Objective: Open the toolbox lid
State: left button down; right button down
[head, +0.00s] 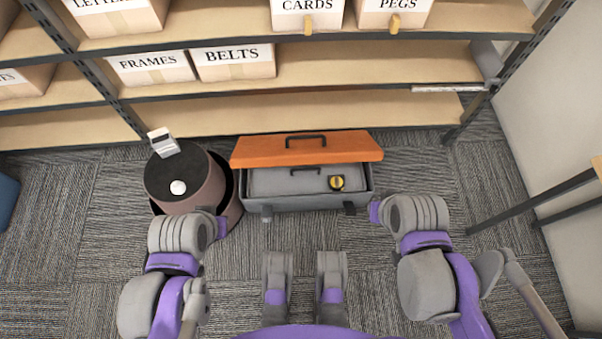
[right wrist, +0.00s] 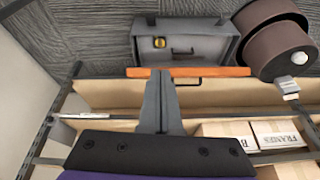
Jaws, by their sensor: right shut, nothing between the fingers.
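The grey toolbox (head: 308,202) sits on the carpet in front of the shelves. Its orange lid (head: 300,151) is raised along the back edge, away from the tray inside; a dark handle (head: 305,141) shows on it. The lid also shows nearly edge-on in the right wrist view (right wrist: 215,71). A yellow and black tape measure (head: 336,182) lies on the grey tray (head: 280,182). My right gripper (right wrist: 161,76) is shut and empty, its tips overlapping the lid in the wrist view; contact is unclear. My left gripper (head: 222,228) is left of the toolbox, its fingers hidden.
Shelves with labelled boxes (head: 235,63) run behind. Carpet is clear in front and to the right.

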aim_at(350, 145)
jog(key=j+z, duration=0.1)
jog(key=z, duration=1.35)
jog(key=k+z, duration=0.15)
jog(key=k, duration=0.35)
